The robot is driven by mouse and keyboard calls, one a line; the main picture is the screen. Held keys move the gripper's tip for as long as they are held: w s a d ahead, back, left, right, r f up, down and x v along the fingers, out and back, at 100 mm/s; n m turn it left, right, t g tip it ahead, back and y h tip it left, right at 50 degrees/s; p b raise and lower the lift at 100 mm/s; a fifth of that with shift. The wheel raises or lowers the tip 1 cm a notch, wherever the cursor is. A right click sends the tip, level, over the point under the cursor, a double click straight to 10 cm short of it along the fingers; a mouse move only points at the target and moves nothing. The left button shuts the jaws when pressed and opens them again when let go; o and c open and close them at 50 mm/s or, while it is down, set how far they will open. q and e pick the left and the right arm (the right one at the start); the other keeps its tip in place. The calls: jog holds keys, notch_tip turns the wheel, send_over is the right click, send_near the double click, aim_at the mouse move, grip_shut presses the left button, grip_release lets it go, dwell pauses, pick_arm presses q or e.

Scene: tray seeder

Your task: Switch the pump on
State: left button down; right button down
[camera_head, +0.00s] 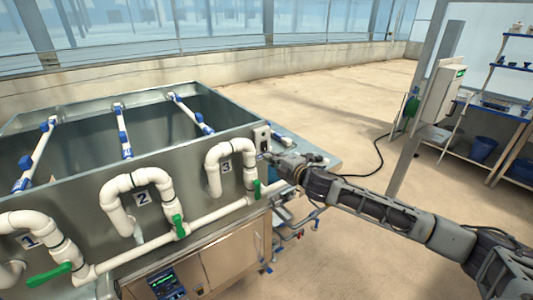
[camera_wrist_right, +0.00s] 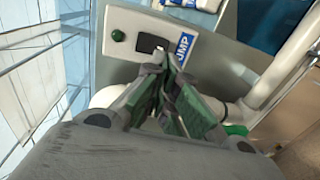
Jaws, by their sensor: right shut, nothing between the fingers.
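The pump switch box (camera_head: 261,135) is a small pale plate at the near right corner of the grey metal tank. In the right wrist view it shows a black rocker switch (camera_wrist_right: 149,43), a round green lamp or button (camera_wrist_right: 118,35) and a blue "PUMP" label (camera_wrist_right: 182,46). My right gripper (camera_head: 268,156) is shut and empty, just at the lower edge of the box. In the wrist view its fingertips (camera_wrist_right: 163,64) lie right by the rocker and hide its lower part. I cannot tell whether they touch it. My left gripper is out of view.
White pipes (camera_head: 215,217) with green valve handles run along the tank front (camera_head: 90,190), close beside my right gripper. A control panel (camera_head: 167,282) sits below. A shelf rack (camera_head: 505,100) and a post stand at right; the floor between is mostly clear.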

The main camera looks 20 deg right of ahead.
aim_at(260, 150)
jog(key=shift+p+x, duration=0.4)
jog(key=shift+x, duration=1.6)
jog(key=shift+w+a+f+t+b, duration=0.2)
jog(key=shift+t+b, duration=0.1)
jog(key=shift+b, duration=0.95)
jog(key=shift+r, duration=0.1)
jog(key=shift+d, duration=0.15)
